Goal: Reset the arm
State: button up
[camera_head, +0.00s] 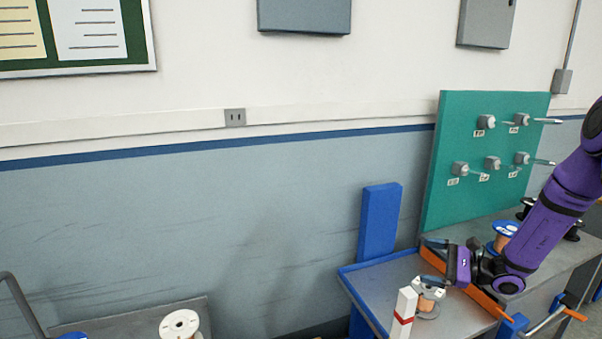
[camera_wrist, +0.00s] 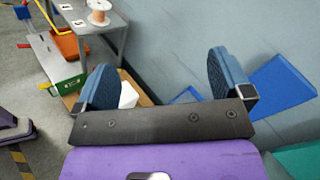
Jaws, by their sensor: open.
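My gripper (camera_head: 433,262) is at the right in the head view, above the grey blue-edged work surface (camera_head: 380,278), pointing left. In the wrist view its two blue finger pads stand wide apart, with nothing held between them (camera_wrist: 165,84). A spool with copper-coloured winding (camera_head: 428,297) is just below the gripper in the head view, apart from the fingers as far as I can tell. My purple arm reaches in from the right edge.
A teal board (camera_head: 450,135) with several tension pulleys (camera_head: 492,163) stands behind the arm. A white post with a red band (camera_head: 403,315) is near the gripper. A blue-flanged spool (camera_head: 506,230) is close to my forearm. Another spool (camera_head: 180,324) is at lower left.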

jog(key=s+a+r+n+g+h, duration=0.3)
jog(key=s+a+r+n+g, duration=0.15)
jog(key=s+r, duration=0.4)
jog(key=s+a+r+n+g+h, duration=0.4)
jog(key=s+r+n, duration=0.25)
jog(key=r, duration=0.35)
jog(key=s+d+r+n+t+h, duration=0.2)
jog(key=s+r+t+h, duration=0.1)
jog(key=s, duration=0.6)
jog(key=s+d+r+n+t+h, duration=0.2)
jog(key=s+r+n+t+h, duration=0.1)
jog(key=s+r+h, duration=0.2)
jog(key=s+r, duration=0.2)
jog(key=s, duration=0.2)
jog(key=shift+s+d+n+h, duration=0.2)
jog(key=shift+d+n+h, duration=0.1)
jog(key=shift+r, duration=0.1)
